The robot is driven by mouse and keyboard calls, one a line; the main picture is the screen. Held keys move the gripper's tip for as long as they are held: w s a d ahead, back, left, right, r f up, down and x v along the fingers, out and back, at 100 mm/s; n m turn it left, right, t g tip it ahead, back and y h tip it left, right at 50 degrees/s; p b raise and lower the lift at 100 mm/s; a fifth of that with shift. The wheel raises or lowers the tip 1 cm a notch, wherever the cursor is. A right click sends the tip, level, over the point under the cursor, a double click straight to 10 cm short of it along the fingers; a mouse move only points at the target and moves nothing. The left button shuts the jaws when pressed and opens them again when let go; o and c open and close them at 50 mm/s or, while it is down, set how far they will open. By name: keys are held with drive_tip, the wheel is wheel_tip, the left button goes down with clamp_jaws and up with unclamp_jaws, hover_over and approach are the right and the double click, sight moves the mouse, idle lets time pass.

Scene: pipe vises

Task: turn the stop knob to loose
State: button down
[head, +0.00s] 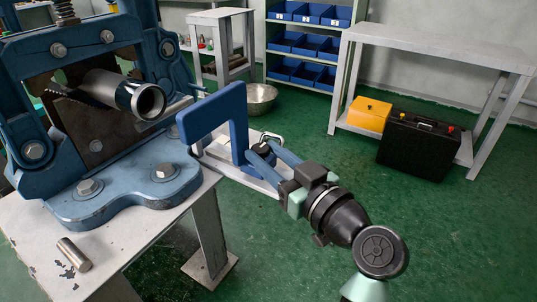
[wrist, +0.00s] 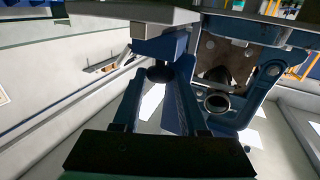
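The stop is a blue angled bracket (head: 215,112) beside the vise, with a small dark round knob (head: 262,151) low on its right side. In the wrist view the dark knob (wrist: 160,74) sits under a blue block, between the ends of my two blue fingers. My gripper (head: 258,156) reaches in from the right, fingers pointing at the knob. In the wrist view my gripper (wrist: 161,82) has its fingers apart, one on each side of the knob, with a small gap seeming to show. Any contact is hard to see.
A large blue pipe vise (head: 120,200) holding a metal pipe (head: 148,101) stands left on a worn white bench (head: 25,240). A loose metal cylinder (head: 74,254) lies near its front. A bowl (head: 260,96) and a table (head: 440,50) stand behind.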

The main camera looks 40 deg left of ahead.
drive_tip(key=shift+w+f+n+g+b, duration=0.15)
drive_tip(key=shift+n+g+b, duration=0.2)
drive_tip(key=shift+b, duration=0.2)
drive_tip(key=shift+d+n+g+y+b, duration=0.1)
drive_tip(key=shift+n+g+y+b, duration=0.2)
drive_tip(key=shift+g, duration=0.25)
drive_tip(key=n+g+b, duration=0.2)
drive_tip(key=g, duration=0.1)
drive_tip(key=shift+w+b, duration=0.3)
drive_tip(key=shift+w+n+g+b, duration=0.2)
drive_tip(key=shift+n+g+b, duration=0.8)
drive_tip(key=shift+g, duration=0.7)
drive_tip(key=shift+w+n+g+b, duration=0.15)
drive_tip(key=shift+n+g+b, duration=0.55)
drive_tip(key=shift+n+g, duration=0.75)
drive_tip(key=shift+w+n+g+h+b, duration=0.1)
drive_tip(key=shift+n+g+h+b, duration=0.45)
drive_tip(key=shift+g, duration=0.7)
drive_tip(key=c, duration=0.8)
unclamp_jaws()
drive_tip(key=shift+a, duration=0.2)
drive_tip(key=shift+o, duration=0.2)
drive_tip(key=shift+d+m+t+p, duration=0.1)
drive_tip(key=shift+m+t+p, duration=0.4)
drive_tip(key=shift+m, duration=0.05)
